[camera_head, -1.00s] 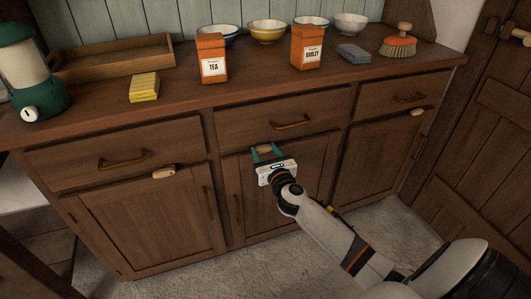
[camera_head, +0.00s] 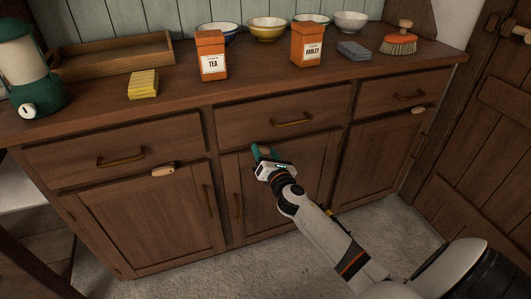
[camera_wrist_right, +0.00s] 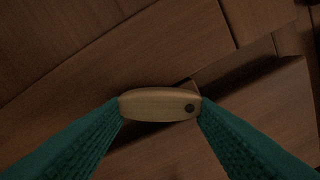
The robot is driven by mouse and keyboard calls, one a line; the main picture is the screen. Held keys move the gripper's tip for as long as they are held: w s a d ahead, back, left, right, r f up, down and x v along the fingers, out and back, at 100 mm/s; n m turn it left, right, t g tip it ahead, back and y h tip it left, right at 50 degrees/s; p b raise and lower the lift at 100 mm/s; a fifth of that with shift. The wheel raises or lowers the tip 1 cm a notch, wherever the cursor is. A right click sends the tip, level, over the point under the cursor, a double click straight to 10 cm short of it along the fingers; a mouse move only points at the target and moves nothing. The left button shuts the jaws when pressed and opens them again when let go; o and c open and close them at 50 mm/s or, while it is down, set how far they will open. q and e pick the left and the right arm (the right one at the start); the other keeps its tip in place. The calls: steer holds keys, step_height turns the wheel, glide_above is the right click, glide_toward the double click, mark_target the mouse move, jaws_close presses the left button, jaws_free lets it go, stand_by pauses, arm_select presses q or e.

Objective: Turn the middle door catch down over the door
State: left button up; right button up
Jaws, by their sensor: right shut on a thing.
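The middle door catch (camera_wrist_right: 150,104) is a small pale wooden bar with a dark screw near one end. In the right wrist view it lies between the two green fingertips of my right gripper (camera_head: 262,151), which is shut on it. There it lies at an angle to the slanting edges of the cabinet front. In the head view the catch is mostly hidden by the gripper, at the top of the middle door (camera_head: 290,180), just under the middle drawer (camera_head: 280,112). My left gripper is not in view.
Similar catches sit above the left door (camera_head: 164,171) and the right door (camera_head: 418,110), both lying nearly level. A brass drawer handle (camera_head: 292,123) is just above my right gripper. Tins, bowls, a sponge and a brush stand on the countertop. The floor in front is clear.

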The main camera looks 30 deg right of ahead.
steer(key=m, duration=0.3)
steer(key=shift+a+f, duration=0.1)
steer(key=shift+f, duration=0.2)
steer(key=m, duration=0.6)
steer(key=a+f+m, duration=0.1)
steer(key=m, duration=0.2)
steer(key=shift+w+a, duration=0.1)
steer(key=shift+m, duration=0.3)
steer(key=o, duration=1)
